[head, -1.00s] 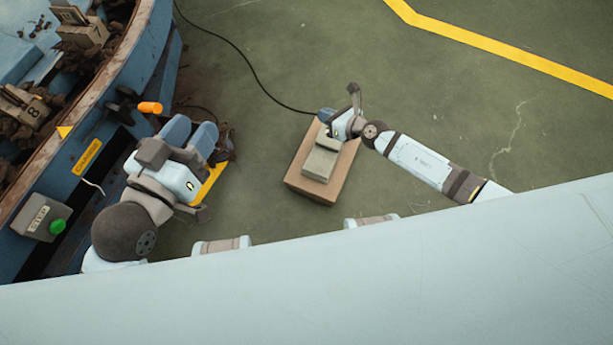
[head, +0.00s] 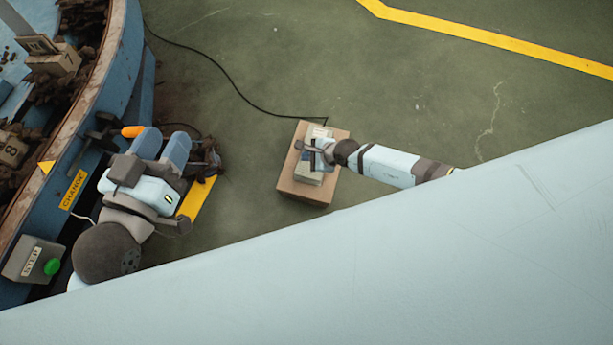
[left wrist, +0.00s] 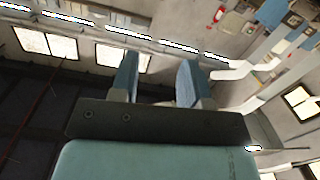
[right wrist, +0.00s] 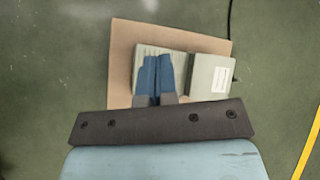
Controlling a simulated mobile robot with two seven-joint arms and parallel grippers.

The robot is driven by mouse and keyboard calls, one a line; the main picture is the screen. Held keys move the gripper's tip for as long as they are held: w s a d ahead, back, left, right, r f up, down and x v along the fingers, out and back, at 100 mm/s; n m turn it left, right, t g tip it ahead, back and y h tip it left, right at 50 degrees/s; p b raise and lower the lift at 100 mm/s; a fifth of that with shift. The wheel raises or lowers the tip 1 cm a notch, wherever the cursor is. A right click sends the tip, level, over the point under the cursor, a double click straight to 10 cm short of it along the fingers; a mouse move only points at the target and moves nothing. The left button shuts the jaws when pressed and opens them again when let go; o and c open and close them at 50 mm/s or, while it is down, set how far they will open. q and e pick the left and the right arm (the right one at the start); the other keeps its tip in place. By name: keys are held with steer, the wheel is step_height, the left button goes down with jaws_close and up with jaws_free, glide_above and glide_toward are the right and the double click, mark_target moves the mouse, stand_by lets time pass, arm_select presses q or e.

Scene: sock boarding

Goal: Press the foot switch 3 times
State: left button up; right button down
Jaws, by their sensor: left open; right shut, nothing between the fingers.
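The foot switch (head: 308,176) is a pale grey box on a brown board (head: 300,194) on the floor. In the right wrist view, the foot switch (right wrist: 209,75) has a labelled body at right and a ribbed part at left, with the brown board (right wrist: 122,50) beneath. My right gripper (head: 308,153) is over the middle of the switch. In the right wrist view, its blue fingers (right wrist: 157,62) are together and empty, over the ribbed part. I cannot tell whether they touch it. My left gripper (head: 162,141) is open and empty, away at left; it also shows in the left wrist view (left wrist: 157,75).
A blue machine (head: 120,75) with a curved rim stands at left. A grey box with a green button (head: 52,267) is on its side. A black cable (head: 225,75) runs over the floor to the switch. The green floor at right is clear.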

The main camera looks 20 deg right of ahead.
steer(key=b, duration=0.6)
glide_toward(298, 173)
steer(key=w+a, duration=0.1)
steer(key=w+a+f, duration=0.1)
steer(key=shift+w+a, duration=0.2)
steer(key=shift+w, duration=0.15)
steer(key=shift+f+p, duration=0.15)
steer(key=shift+p, duration=0.55)
arm_select(q)
steer(key=shift+w+a+r+m+t+h, duration=0.15)
steer(key=shift+w+a+m+t+h, duration=0.2)
steer(key=shift+w+m, duration=0.4)
steer(key=shift+w+a+r+m+t+h, duration=0.15)
steer(key=shift+w+a+m+t, duration=0.3)
steer(key=shift+m, duration=0.5)
arm_select(e)
steer(key=shift+s+a+f, duration=0.15)
steer(key=shift+s+f, duration=0.05)
steer(key=shift+f, duration=0.6)
steer(key=shift+f, duration=0.2)
steer(key=shift+f, duration=0.2)
